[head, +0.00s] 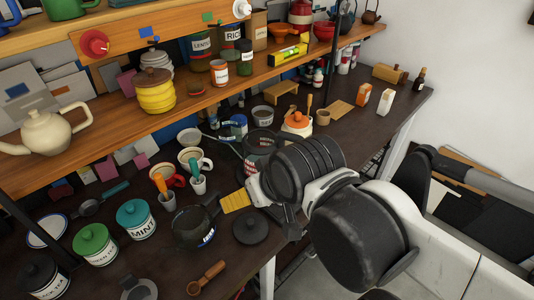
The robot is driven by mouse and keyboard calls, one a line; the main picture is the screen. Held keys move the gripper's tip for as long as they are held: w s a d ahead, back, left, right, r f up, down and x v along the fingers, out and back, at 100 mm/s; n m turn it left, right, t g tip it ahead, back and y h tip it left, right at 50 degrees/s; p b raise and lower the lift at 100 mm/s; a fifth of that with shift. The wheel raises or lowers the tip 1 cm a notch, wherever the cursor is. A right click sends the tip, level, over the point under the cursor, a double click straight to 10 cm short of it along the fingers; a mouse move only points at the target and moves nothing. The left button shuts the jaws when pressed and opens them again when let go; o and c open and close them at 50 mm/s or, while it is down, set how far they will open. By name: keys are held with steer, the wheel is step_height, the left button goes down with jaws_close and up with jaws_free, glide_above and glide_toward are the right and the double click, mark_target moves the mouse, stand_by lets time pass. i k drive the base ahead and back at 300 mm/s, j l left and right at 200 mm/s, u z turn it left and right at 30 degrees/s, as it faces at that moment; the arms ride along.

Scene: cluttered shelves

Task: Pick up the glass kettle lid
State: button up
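A round dark lid with a knob (250,229) lies flat on the dark table near its front edge. It looks black, and I cannot tell if it is glass. A dark pot-like vessel with a handle (194,227) stands just left of it. Another round grey piece with a raised middle (139,289) lies at the bottom edge, partly cut off; I cannot tell if it is a lid. My gripper (291,229) is to the right of the dark lid, apart from it in the picture and partly hidden by my arm. Its finger opening is too small to tell.
A yellow piece (236,201) lies behind the dark lid. Green (95,244) and teal (136,218) canisters stand to the left. A wooden scoop (206,278) lies in front. A cream teapot (46,132) and yellow pot (155,92) sit on the wooden shelf above.

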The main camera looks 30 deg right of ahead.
mark_target(249, 228)
steer(key=k+l+u, duration=0.25)
steer(key=l+u, duration=0.15)
steer(key=k+l+u, duration=0.7)
steer(key=u, duration=0.15)
steer(key=k+l+u, duration=0.4)
steer(key=j, duration=0.1)
